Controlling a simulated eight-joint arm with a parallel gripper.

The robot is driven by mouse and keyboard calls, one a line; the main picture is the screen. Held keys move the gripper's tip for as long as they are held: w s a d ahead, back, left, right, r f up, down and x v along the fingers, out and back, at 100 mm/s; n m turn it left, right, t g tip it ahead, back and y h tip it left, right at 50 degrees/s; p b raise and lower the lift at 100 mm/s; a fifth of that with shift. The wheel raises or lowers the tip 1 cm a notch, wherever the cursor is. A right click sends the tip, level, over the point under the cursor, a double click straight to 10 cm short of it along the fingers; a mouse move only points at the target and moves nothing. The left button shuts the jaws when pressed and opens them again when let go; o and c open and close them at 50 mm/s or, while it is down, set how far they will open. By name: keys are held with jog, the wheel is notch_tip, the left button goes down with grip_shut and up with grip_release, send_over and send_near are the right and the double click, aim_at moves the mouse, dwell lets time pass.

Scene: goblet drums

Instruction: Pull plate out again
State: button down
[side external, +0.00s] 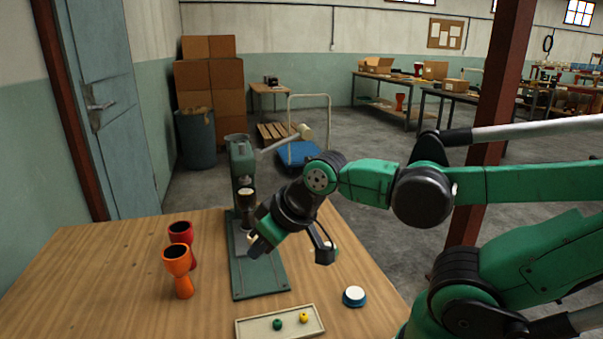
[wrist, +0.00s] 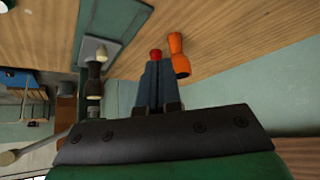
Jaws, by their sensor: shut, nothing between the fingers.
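A green press (side external: 240,165) with a lever stands on the table, its long green base (side external: 262,282) reaching toward the front. A dark goblet drum (side external: 246,197) with a pale top sits under the press head; it also shows in the wrist view (wrist: 94,80). I cannot clearly tell the plate from the base; my wrist partly hides that area. My gripper (side external: 256,246) appears above the base, in front of the press column. In the wrist view its two fingers (wrist: 158,84) are together, with nothing between them.
An orange drum (side external: 177,268) and a red drum (side external: 181,233) stand left of the base. A shallow tray (side external: 255,328) with a green and a yellow knob lies in front. A blue-rimmed white button (side external: 354,296) is at right.

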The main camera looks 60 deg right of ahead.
jog(key=c, duration=0.9)
grip_release()
jog(key=shift+w+d+r, duration=0.1)
jog(key=shift+w, duration=0.05)
jog(key=o, duration=0.3)
jog(key=w+m, duration=0.1)
jog(key=w+d+r+m+g, duration=0.1)
jog(key=shift+d+r+m, duration=0.1)
jog(key=shift+d+m, duration=0.05)
jog(key=shift+m, duration=0.25)
jog(key=w+d+f+m+g, duration=0.2)
jog(key=w+d+m, duration=0.1)
jog(key=d+m, duration=0.1)
jog(key=w+d+f+m+g, duration=0.2)
jog(key=w+d+m, duration=0.1)
jog(key=m, duration=0.3)
jog(key=w+d+f+m+g, duration=0.1)
jog(key=w+d+m+g, duration=0.1)
jog(key=w+d+m, duration=0.2)
jog(key=shift+w+d+f+m, duration=0.3)
jog(key=shift+w+f+m, duration=0.05)
jog(key=shift+f+m, duration=0.05)
jog(key=shift+w+d+f, duration=0.1)
jog(key=shift+d+f, duration=0.1)
jog(key=shift+f, duration=0.4)
notch_tip(320, 180, down, 5)
jog(key=shift+r, duration=0.1)
